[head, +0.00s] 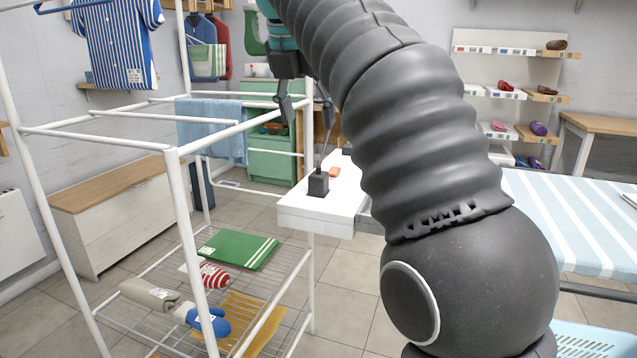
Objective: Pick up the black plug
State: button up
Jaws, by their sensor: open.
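The black plug (318,184) stands upright on the near end of a white surface (310,208), with a thin dark cord or prong rising from its top. My gripper (305,104) is above the plug and slightly to its left in the head view. Its two dark fingers are spread apart with nothing between them, and they do not touch the plug. My large grey ribbed arm hides the right part of the white surface.
A small orange block (334,172) lies just behind the plug. A white drying rack (172,155) stands close on the left, with a light blue towel (212,125) on its bars. A striped ironing board (580,215) is at right. Tiled floor shows between.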

jog(key=b, duration=0.1)
send_near(318, 173)
jog(key=shift+n, duration=0.3)
jog(key=x, duration=0.5)
jog(key=shift+w+a, duration=0.1)
jog(key=shift+w, duration=0.1)
jog(key=shift+s+b+x, duration=0.15)
jog(key=shift+b+x, duration=0.35)
jog(key=shift+x, duration=0.85)
jog(key=shift+s+b+x, duration=0.15)
jog(key=shift+b+x, duration=0.3)
jog(key=shift+x, duration=0.85)
grip_shut()
